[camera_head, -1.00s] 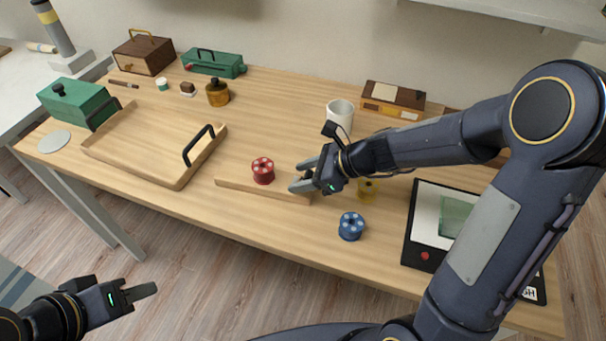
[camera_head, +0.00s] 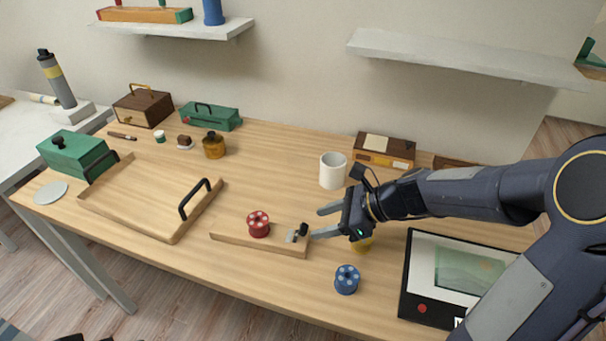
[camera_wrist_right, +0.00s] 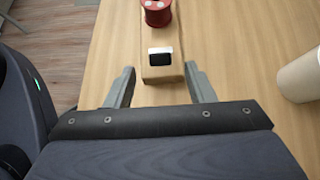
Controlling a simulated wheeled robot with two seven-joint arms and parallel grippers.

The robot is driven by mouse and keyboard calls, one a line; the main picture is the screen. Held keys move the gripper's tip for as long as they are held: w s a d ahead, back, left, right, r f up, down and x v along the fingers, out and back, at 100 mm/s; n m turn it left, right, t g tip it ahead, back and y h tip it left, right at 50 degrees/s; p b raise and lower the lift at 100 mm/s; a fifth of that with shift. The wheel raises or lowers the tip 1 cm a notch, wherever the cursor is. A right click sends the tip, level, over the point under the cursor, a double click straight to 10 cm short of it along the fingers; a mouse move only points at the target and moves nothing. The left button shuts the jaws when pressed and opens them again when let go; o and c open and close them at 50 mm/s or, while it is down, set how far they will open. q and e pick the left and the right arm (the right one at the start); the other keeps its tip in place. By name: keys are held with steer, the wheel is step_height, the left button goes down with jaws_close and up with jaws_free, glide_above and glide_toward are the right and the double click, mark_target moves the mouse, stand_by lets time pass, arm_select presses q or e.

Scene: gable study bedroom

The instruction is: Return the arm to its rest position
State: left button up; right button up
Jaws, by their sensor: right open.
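My right gripper (camera_head: 330,222) is open and empty above the table (camera_head: 290,160), at the right end of a narrow wooden board (camera_head: 262,243). In the right wrist view its two fingers (camera_wrist_right: 160,88) stand apart, either side of the board's near end, with nothing held. A red spool (camera_head: 258,224) stands on the board, and a small black and metal piece (camera_head: 298,233) is at the board's right end. My left gripper is out of the head view; only dark bits of my body show at the bottom left edge.
A white mug (camera_head: 333,171) stands behind my right gripper. A yellow item (camera_head: 362,245) sits partly hidden below it. A blue spool (camera_head: 347,279) and a framed panel (camera_head: 455,275) are nearby. A wooden tray (camera_head: 150,205) lies left. Shelves (camera_head: 460,60) hang above.

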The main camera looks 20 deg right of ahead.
steer(key=s+d+r+n+h, duration=0.1)
steer(key=s+n+h, duration=0.1)
steer(key=s+n, duration=0.7)
steer(key=s+d+r+n+h, duration=0.2)
steer(key=s+n+h, duration=0.1)
steer(key=s+n, duration=0.7)
steer(key=n, duration=0.3)
steer(key=shift+s+r+t, duration=0.2)
steer(key=shift+r+t, duration=0.1)
